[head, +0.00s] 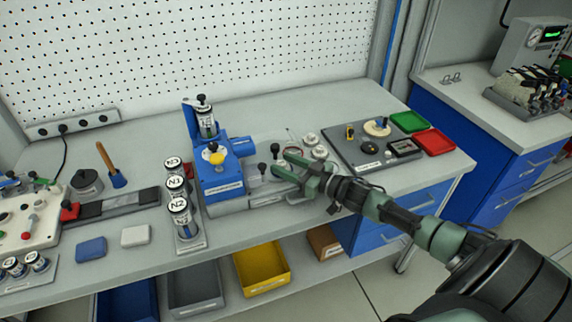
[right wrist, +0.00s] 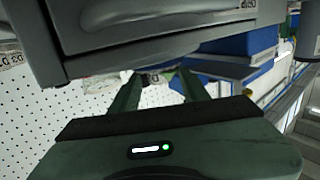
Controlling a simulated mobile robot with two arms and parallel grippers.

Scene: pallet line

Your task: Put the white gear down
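My right gripper (head: 280,168) reaches in from the right, low over the bench beside the blue machine (head: 219,178). Its two fingers stand apart, in the head view and in the right wrist view (right wrist: 158,82). Black knobs (head: 275,149) stand close to the fingertips. I see nothing clearly gripped. Small whitish round parts (head: 310,139) lie just behind the gripper. A cream disc with a dark knob (head: 377,127) sits on the dark board (head: 346,149). I cannot tell which of these is the white gear. My left gripper is out of view.
Labelled canisters (head: 180,206) stand left of the machine. A green tray (head: 408,121) and a red tray (head: 435,141) lie at the bench's right end. Yellow (head: 263,289) and grey bins (head: 195,307) sit below. The bench's front edge is near my right arm.

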